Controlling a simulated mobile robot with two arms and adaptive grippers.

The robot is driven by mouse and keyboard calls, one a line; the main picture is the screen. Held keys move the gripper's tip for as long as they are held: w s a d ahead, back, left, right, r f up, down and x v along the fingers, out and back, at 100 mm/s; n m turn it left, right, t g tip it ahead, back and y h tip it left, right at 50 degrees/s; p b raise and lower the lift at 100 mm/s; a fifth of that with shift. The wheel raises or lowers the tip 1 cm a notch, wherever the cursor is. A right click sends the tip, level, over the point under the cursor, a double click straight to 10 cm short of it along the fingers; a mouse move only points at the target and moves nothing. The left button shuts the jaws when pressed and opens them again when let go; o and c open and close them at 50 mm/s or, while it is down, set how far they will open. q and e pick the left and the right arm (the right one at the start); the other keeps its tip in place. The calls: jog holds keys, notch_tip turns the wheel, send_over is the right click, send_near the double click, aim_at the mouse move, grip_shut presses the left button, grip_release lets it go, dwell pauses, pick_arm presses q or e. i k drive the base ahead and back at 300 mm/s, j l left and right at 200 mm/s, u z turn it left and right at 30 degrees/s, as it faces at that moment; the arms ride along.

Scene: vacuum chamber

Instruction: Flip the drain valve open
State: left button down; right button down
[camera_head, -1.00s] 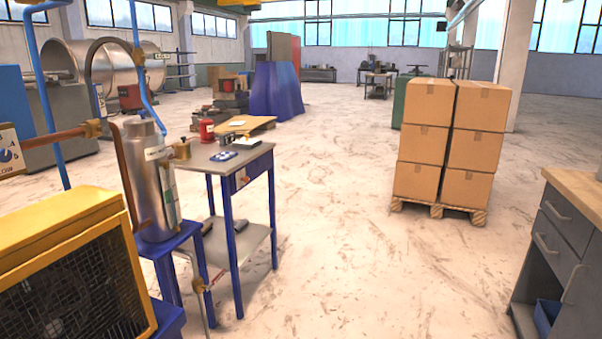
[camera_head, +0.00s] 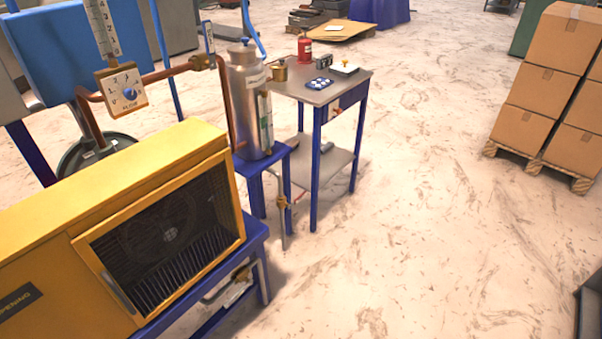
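A small brass valve (camera_head: 284,202), which looks like the drain valve, sits on a thin pipe that runs down below the silver cylindrical tank (camera_head: 248,105). The tank stands upright on a blue stand (camera_head: 258,201). The valve is too small to tell whether its handle is open or shut. Neither of my grippers is in view.
A yellow compressor unit (camera_head: 110,190) with a dark grille fills the lower left. A blue-legged side table (camera_head: 318,94) with small items stands behind the tank. Boxes (camera_head: 545,95) on a pallet are at the right. The floor (camera_head: 425,200) between is clear.

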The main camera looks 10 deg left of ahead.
aim_at(298, 198)
jog(key=i+u, duration=0.25)
jog(key=i, duration=0.15)
jog(key=i+l+u, duration=0.2)
jog(key=i, duration=0.2)
jog(key=i+l+u, duration=0.25)
jog(key=i, duration=0.15)
jog(key=i+l, duration=0.3)
jog(key=l, duration=0.15)
jog(key=i+l+z, duration=0.1)
jog(key=i+l, duration=0.2)
jog(key=l, duration=0.15)
jog(key=i+l, duration=0.3)
jog(key=l, duration=0.15)
